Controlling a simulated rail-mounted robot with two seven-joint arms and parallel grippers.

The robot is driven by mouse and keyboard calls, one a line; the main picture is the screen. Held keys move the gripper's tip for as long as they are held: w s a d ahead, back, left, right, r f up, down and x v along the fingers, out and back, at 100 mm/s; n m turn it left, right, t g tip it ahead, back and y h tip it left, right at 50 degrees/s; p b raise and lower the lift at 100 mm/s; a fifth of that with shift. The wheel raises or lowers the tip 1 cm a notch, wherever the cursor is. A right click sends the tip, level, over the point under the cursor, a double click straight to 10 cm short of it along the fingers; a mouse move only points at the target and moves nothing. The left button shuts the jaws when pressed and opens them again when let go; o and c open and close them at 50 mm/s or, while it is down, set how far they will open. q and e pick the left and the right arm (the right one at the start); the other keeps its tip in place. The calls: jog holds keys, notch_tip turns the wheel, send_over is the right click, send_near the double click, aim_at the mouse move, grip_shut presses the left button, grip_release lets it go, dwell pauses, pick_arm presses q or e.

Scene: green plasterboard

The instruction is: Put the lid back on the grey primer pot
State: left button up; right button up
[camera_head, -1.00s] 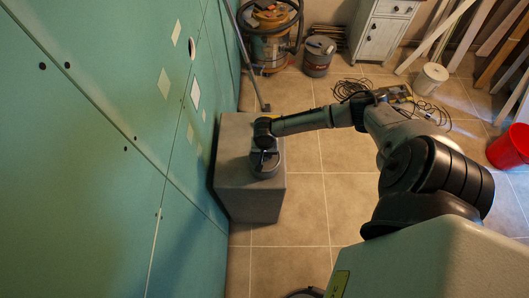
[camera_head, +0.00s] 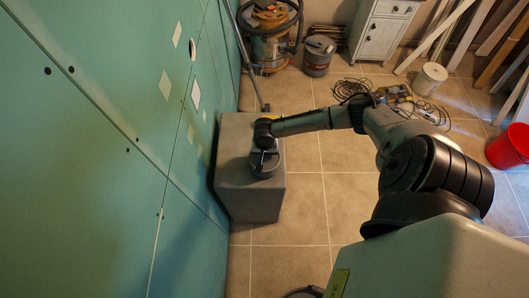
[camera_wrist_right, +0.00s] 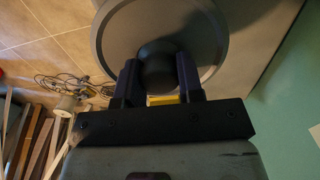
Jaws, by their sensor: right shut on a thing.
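In the right wrist view a grey round lid (camera_wrist_right: 115,35) with a raised rim fills the top middle, and its dark round knob (camera_wrist_right: 158,68) sits between the two fingers of my right gripper (camera_wrist_right: 158,72). The fingers are shut on the knob. My left gripper is not in view.
The grey block (camera_head: 249,203) stands close to the green plasterboard wall (camera_head: 90,180). A vacuum (camera_head: 270,48), a grey bucket (camera_head: 317,62) and a white cabinet (camera_head: 381,35) stand at the back. Cables (camera_head: 352,88) and a red bucket (camera_head: 509,147) lie further right.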

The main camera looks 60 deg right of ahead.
dwell(0.4)
jog(key=o, duration=1.5)
jog(key=shift+r, duration=0.1)
jog(key=shift+r+p, duration=1.65)
jog(key=shift+p, duration=0.55)
jog(key=shift+r+p, duration=1.75)
jog(key=shift+p, duration=0.45)
